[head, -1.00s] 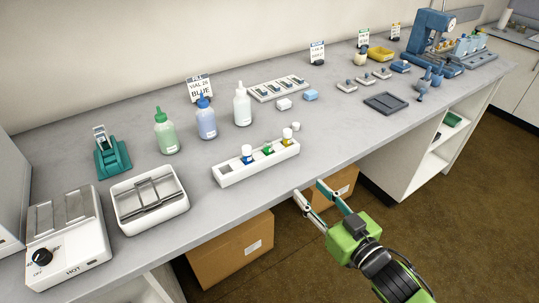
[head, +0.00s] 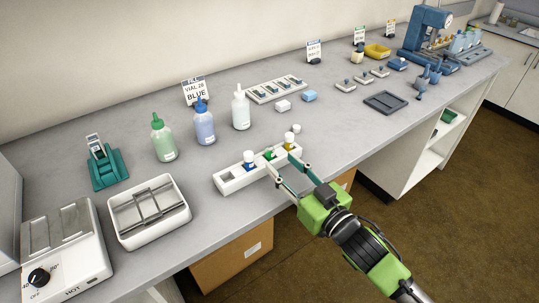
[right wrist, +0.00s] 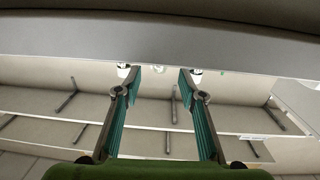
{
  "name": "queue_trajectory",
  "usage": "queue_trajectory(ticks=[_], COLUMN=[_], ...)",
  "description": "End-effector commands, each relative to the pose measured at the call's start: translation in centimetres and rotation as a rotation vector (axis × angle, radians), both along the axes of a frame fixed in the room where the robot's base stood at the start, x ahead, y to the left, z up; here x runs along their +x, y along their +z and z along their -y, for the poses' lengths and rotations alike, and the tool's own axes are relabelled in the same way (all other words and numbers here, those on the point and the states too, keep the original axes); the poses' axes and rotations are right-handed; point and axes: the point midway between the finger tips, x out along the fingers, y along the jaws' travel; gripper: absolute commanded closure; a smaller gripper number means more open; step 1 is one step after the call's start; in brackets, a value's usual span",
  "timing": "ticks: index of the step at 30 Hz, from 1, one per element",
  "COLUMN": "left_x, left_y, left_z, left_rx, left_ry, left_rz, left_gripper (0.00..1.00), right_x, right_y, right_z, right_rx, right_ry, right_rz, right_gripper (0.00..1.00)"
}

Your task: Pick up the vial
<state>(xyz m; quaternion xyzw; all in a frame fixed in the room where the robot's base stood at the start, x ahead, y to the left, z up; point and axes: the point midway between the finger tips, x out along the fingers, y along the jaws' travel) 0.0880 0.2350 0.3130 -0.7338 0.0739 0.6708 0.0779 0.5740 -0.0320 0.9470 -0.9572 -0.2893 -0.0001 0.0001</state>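A white rack (head: 228,182) on the bench holds a blue vial (head: 249,163), a green vial (head: 269,155) and a yellow vial (head: 289,142), all upright with white caps. The left end slot of the rack looks empty. My right gripper (head: 278,161) is open, its fingers reaching over the bench's front edge to the rack near the green and yellow vials. I cannot tell whether they touch anything. In the right wrist view the fingers (right wrist: 160,73) are spread with nothing clearly held between them. My left gripper is out of view.
A sign (head: 195,92) reading "VIAL 26 BLUE" stands behind a green bottle (head: 164,140), a blue bottle (head: 204,124) and a white bottle (head: 241,110). A white bath (head: 148,230) and a hot plate (head: 62,262) stand left.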

Motion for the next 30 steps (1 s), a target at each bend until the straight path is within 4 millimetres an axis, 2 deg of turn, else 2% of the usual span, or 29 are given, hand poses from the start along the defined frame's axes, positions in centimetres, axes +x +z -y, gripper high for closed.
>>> queue_trajectory(ticks=[8,18,26,27,30], left_x=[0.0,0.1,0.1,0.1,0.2], left_y=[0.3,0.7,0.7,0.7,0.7], left_z=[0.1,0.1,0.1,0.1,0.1], left_rx=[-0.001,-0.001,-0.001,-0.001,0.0], left_ry=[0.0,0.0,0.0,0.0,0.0], left_rz=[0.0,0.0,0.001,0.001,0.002], left_gripper=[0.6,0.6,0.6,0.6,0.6], right_x=[1.9,5.5,5.8,5.8,5.8], right_y=[0.1,0.0,-0.1,-0.1,-0.1], right_z=[-1.3,-3.8,-3.9,-3.9,-3.9], right_rx=[0.0,0.0,-0.001,-0.001,-0.001], right_ry=[0.0,0.0,0.0,0.0,0.0], right_rz=[0.0,0.0,-0.001,-0.001,-0.001], right_gripper=[0.63,0.63,0.63,0.66,0.92])
